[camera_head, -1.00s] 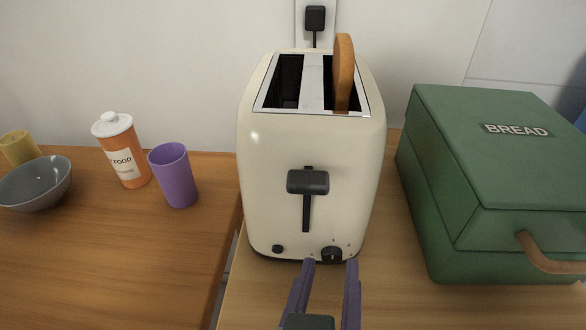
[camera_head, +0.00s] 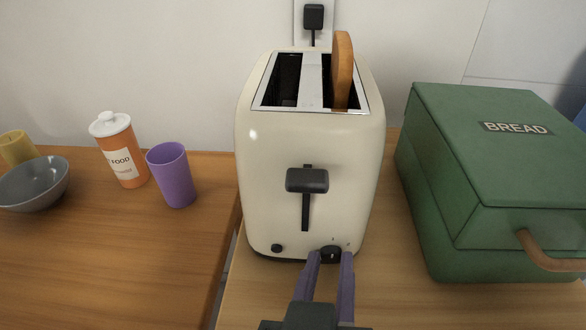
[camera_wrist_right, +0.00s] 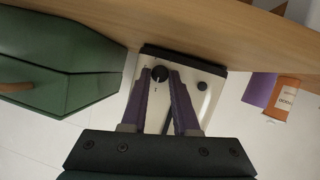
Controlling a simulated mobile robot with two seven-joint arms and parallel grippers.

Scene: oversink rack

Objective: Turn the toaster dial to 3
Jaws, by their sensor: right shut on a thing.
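The cream toaster (camera_head: 308,150) stands on the wooden counter with a slice of bread (camera_head: 342,70) sticking up from its right slot. Its black dial (camera_head: 331,253) is low on the front face, right of the lever knob (camera_head: 307,181). My right gripper (camera_head: 331,256) is shut on the dial, with its purple fingers on either side of it. In the right wrist view the dial (camera_wrist_right: 160,74) shows between the fingertips (camera_wrist_right: 160,76), with a pale pointer mark. The numbers around the dial are too small to read. My left gripper is not in view.
A green bread box (camera_head: 490,180) stands close to the right of the toaster. A purple cup (camera_head: 172,176), an orange food jar (camera_head: 119,150) and a grey bowl (camera_head: 35,184) stand on the left counter. The counter in front is clear.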

